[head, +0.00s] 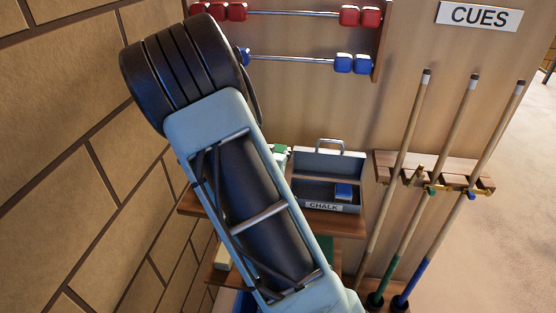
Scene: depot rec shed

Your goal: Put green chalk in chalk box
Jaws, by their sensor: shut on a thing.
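The chalk box (322,208) is a grey-blue case labelled CHALK, standing on a wooden shelf with its lid raised. A blue chalk cube (343,190) lies inside at the right; the left part of the tray that shows looks bare. A small green and pale thing (281,151) shows just left of the box, at the edge of my arm. It may be the green chalk, but it is mostly hidden and I cannot tell what it rests on. My arm crosses the picture in front of the shelf, and my gripper does not show.
The wooden shelf (349,226) has a lower shelf beneath it. Several cues stand in a wooden rack (384,162) to the right. Red beads (349,16) and blue beads (344,64) hang on rods above. A brick wall (60,180) bounds the left.

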